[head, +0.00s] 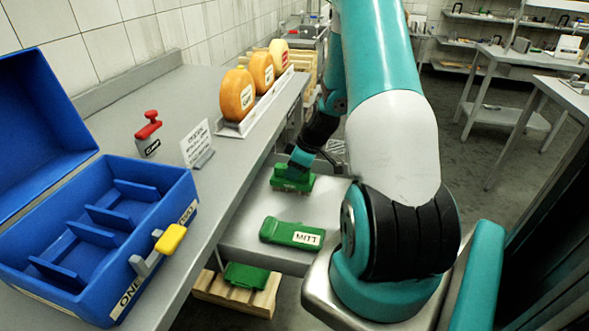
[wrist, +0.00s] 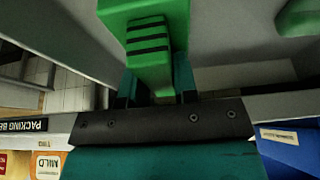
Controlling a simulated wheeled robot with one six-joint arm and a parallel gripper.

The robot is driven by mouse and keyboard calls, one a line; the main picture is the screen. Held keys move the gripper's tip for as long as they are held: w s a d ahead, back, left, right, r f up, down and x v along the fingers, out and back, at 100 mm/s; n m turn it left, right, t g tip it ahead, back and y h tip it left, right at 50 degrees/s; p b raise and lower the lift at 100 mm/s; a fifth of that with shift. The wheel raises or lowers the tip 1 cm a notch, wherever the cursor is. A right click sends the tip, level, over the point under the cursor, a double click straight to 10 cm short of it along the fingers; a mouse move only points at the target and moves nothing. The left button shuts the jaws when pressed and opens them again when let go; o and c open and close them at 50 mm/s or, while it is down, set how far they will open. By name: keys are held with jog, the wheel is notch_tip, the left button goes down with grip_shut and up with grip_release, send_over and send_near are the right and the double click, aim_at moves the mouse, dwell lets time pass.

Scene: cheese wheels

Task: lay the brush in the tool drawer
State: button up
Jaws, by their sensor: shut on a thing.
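My gripper (head: 301,158) is shut on a green thing (head: 292,180), which I take to be the brush. In the wrist view the brush (wrist: 150,55) shows a green block and a handle with dark stripes, between the fingers of my gripper (wrist: 157,88). The brush is over the far part of a low grey surface (head: 240,232) beside the bench, which looks like the pulled-out tool drawer. I cannot tell whether the brush touches it.
Another green thing (head: 247,275) lies on a wooden pallet (head: 212,290) below. On the bench stand an open blue box (head: 180,190) with a yellow-ended latch, a red-handled stamp (head: 148,135), a sign (head: 196,145) and orange cheese wheels (head: 237,95).

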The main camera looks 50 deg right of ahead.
jog(key=shift+f, duration=0.1)
jog(key=o, duration=0.9)
